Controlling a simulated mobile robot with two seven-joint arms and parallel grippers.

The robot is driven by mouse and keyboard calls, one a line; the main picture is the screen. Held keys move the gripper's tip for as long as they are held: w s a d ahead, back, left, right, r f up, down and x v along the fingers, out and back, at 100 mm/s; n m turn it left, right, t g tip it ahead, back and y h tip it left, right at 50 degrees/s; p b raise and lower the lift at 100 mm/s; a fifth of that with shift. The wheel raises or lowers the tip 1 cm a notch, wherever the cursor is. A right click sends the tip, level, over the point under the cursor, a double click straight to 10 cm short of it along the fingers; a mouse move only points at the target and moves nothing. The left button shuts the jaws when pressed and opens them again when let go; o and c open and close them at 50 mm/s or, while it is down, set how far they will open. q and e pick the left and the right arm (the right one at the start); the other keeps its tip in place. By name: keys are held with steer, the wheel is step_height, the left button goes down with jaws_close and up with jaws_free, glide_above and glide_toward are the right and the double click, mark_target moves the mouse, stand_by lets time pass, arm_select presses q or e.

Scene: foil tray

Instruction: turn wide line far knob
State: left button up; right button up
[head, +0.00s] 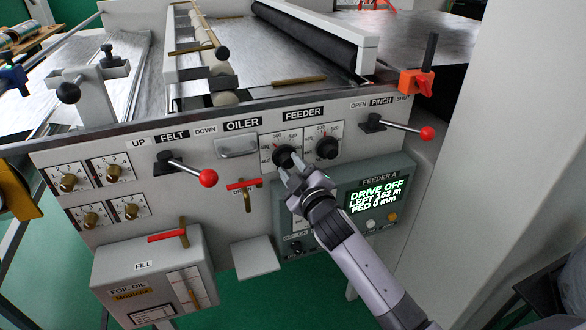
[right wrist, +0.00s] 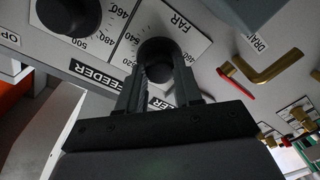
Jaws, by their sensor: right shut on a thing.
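The knob gripped is the left one of two black round knobs below the FEEDER label. In the right wrist view this far knob (right wrist: 158,52) sits on a white dial plate marked FAR, with numbers around it. In the head view the far knob (head: 284,155) is partly hidden by my gripper. My right gripper (head: 291,169) is shut on it, with one finger on each side; its fingers (right wrist: 158,88) also show in the right wrist view. The other feeder knob (head: 327,147) is free to the right. My left gripper is not in view.
A display panel (head: 378,191) below reads DRIVE OFF, LEFT 162 m, FED 0 mm. Red-ended levers stand out at FELT (head: 208,177) and PINCH (head: 427,133). A red-handled brass valve (head: 244,186) is left of my gripper. Several brass knobs (head: 69,182) sit further left.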

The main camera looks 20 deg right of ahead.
steer(key=m, duration=0.4)
steer(key=shift+f+m+p, duration=0.1)
steer(key=shift+m+p, duration=0.25)
steer(key=shift+m, duration=1.15)
steer(key=o, duration=1)
steer(key=shift+o, duration=0.2)
steer(key=s, duration=0.7)
steer(key=shift+d, duration=0.2)
steer(key=shift+s+f, duration=0.15)
steer(key=shift+f, duration=0.05)
